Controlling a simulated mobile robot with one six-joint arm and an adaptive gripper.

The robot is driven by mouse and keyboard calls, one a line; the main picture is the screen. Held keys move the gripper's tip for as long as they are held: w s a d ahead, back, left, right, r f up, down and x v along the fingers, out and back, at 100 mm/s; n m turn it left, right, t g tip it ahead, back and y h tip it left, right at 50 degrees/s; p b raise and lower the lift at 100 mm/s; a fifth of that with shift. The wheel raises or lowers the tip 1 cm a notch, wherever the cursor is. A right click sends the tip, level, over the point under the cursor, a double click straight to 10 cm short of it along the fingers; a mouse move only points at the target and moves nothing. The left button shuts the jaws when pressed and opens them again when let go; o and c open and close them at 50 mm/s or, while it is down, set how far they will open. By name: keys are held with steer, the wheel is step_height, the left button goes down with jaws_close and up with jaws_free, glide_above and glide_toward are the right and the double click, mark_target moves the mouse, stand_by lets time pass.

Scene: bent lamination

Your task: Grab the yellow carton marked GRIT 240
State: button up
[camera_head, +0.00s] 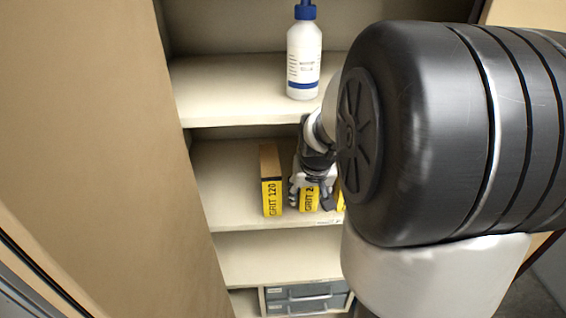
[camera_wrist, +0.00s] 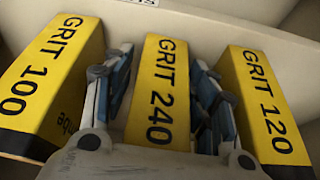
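The yellow carton marked GRIT 240 (camera_wrist: 160,92) stands in the middle of the wrist view. In the head view its lower front (camera_head: 309,204) shows on the middle shelf, and the rest is hidden behind my gripper (camera_head: 313,183). In the wrist view my gripper (camera_wrist: 163,62) has one finger on each side of this carton. A narrow gap seems to show between each finger and the carton, so the gripper looks open around it.
A GRIT 120 carton (camera_wrist: 268,105) and a GRIT 100 carton (camera_wrist: 50,80) flank it closely, just outside the fingers. A white bottle with a blue cap (camera_head: 303,60) stands on the shelf above. Grey drawers (camera_head: 305,297) sit below. A cabinet panel (camera_head: 95,130) borders the left.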

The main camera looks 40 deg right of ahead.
steer(key=c, duration=0.9)
steer(key=shift+r, duration=0.1)
steer(key=shift+c, duration=0.7)
steer(key=shift+w, duration=0.1)
